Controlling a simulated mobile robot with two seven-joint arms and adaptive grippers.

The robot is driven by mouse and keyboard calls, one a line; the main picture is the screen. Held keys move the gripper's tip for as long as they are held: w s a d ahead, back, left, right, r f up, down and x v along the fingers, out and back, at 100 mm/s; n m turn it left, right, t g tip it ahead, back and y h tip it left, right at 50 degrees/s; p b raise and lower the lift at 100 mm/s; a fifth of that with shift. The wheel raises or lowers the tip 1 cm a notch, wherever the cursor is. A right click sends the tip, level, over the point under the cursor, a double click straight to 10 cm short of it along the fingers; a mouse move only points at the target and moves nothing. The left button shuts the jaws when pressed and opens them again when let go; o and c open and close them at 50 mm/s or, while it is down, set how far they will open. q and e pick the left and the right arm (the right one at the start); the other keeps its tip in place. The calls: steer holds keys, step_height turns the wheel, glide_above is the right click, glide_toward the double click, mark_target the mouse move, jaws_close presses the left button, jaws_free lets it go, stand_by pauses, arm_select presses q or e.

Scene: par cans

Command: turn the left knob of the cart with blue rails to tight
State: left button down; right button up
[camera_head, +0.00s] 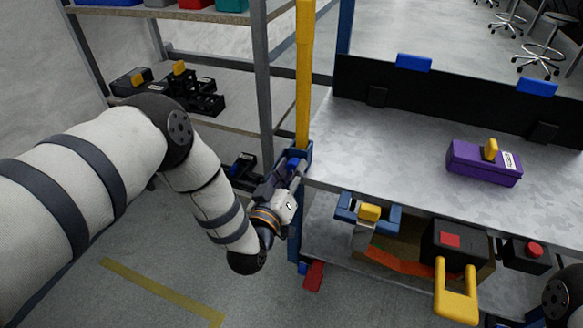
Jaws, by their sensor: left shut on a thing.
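The cart's grey top (375,150) spreads across the right half of the head view. Its blue leg (294,240) stands at the near left corner, with a blue fitting at the top of it. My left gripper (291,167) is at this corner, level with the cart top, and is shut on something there. The fingers cover what they hold, so the left knob and its setting cannot be made out. My right gripper is out of view; only a dark part of my right arm shows at the lower right edge.
A yellow pole (304,75) rises just behind the gripper. A purple box (484,163) sits on the cart top. Below are a black box with a yellow handle (457,293) and a blue-and-yellow item (369,213). A grey shelf rack (262,80) stands behind left.

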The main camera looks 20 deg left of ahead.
arm_select(q)
steer(key=shift+m, duration=0.6)
steer(key=c, duration=1.2)
jaws_free()
steer(key=shift+c, duration=0.2)
steer(key=s, duration=1.2)
steer(key=shift+a, duration=0.2)
steer(key=shift+s, duration=0.1)
